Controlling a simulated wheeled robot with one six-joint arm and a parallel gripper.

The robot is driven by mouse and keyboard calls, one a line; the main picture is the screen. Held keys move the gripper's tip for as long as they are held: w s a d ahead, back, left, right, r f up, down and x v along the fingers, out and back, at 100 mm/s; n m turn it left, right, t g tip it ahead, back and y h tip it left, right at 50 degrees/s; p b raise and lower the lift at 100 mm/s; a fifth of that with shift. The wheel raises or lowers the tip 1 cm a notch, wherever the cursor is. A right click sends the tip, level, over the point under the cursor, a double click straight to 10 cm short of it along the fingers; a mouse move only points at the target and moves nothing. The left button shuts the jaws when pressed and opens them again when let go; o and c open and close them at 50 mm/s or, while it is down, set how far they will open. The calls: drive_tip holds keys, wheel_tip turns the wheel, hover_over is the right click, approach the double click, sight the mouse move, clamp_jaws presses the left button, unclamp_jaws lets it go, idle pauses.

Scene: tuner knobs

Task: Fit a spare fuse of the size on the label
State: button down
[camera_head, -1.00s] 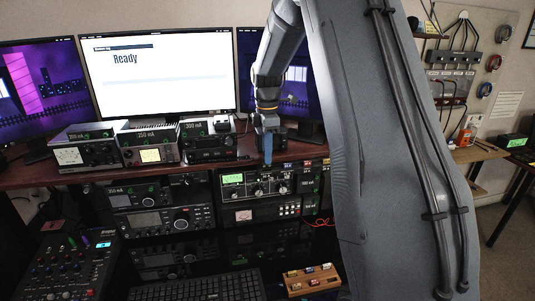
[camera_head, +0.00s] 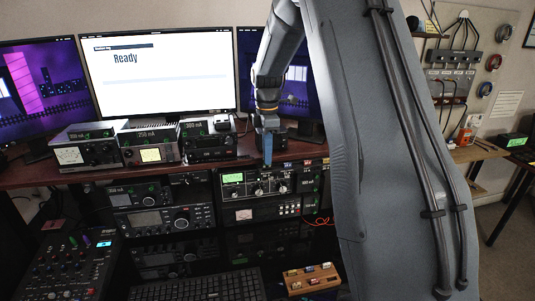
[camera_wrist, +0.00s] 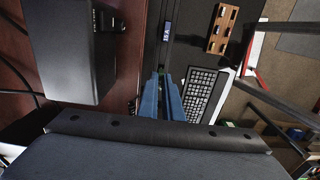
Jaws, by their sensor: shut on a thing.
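My gripper (camera_head: 267,152) points down with blue fingers in front of the upper shelf edge, over or just before the top of the tuner (camera_head: 262,188), which has a green display and round knobs. The fingers also show in the wrist view (camera_wrist: 166,95). They are nearly together on something small, which I cannot make out between them. A wooden fuse block (camera_head: 312,287) with several small coloured fuses lies low on the desk; it also shows in the wrist view (camera_wrist: 232,17). The fuse holder cannot be made out.
Radios marked 200 mA (camera_head: 88,151), 250 mA (camera_head: 148,146) and 300 mA (camera_head: 207,145) stand on the shelf left of my gripper. A keyboard (camera_head: 200,287) and mixer (camera_head: 65,270) lie below. A red lead (camera_head: 318,221) hangs at the tuner's right. My arm hides much of the right side.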

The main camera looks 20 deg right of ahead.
drive_tip(key=shift+f+b, duration=0.3)
drive_tip(key=shift+f, duration=0.75)
drive_tip(key=c, duration=1.9)
unclamp_jaws()
drive_tip(key=shift+o, duration=0.2)
wheel_tip(320, 180, up, 8)
drive_tip(key=b, duration=0.3)
drive_tip(key=shift+f, duration=0.1)
